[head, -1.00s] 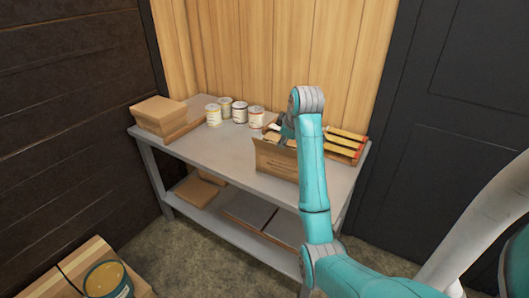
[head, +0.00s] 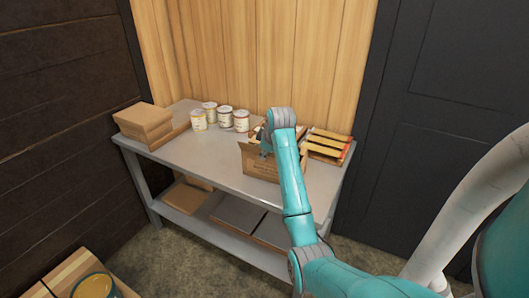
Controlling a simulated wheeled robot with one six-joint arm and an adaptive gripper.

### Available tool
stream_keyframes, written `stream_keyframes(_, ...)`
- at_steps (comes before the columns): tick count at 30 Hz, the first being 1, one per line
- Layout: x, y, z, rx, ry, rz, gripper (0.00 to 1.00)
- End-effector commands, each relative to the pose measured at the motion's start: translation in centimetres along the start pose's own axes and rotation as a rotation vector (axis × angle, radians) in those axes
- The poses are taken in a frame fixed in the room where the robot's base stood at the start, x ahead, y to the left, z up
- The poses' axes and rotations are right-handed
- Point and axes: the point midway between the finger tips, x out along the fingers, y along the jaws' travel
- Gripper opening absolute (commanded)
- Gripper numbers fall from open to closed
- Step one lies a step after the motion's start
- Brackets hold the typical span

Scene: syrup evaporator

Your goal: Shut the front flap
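An open cardboard box (head: 256,166) with print on its front stands near the front edge of the grey table, right of the middle. My arm crosses in front of its right part. The front flap cannot be told clearly from the front wall at this size. My gripper (head: 266,150) is at the box's upper front edge, partly hidden by my own arm. Whether it touches the cardboard, and whether its fingers are open or shut, cannot be made out.
Several labelled cans (head: 225,119) stand behind and left of the box. Stacked brown boxes (head: 145,121) are at the table's left end. A wooden rack (head: 327,145) lies right of the box. The tabletop (head: 200,165) left of the box is clear.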

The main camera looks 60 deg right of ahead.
Motion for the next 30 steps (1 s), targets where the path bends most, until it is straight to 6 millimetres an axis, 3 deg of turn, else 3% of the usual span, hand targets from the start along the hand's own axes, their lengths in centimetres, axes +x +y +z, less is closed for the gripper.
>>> stream_keyframes(9,0.23,0.01,-0.01,0.0,0.001,0.001,0.29)
stream_keyframes(12,0.22,0.01,-0.01,0.0,0.001,0.001,0.04)
stream_keyframes(13,0.22,0.01,-0.01,0.0,0.001,0.001,0.0)
stream_keyframes(30,0.17,0.5,-0.01,0.035,0.001,-0.081,0.0)
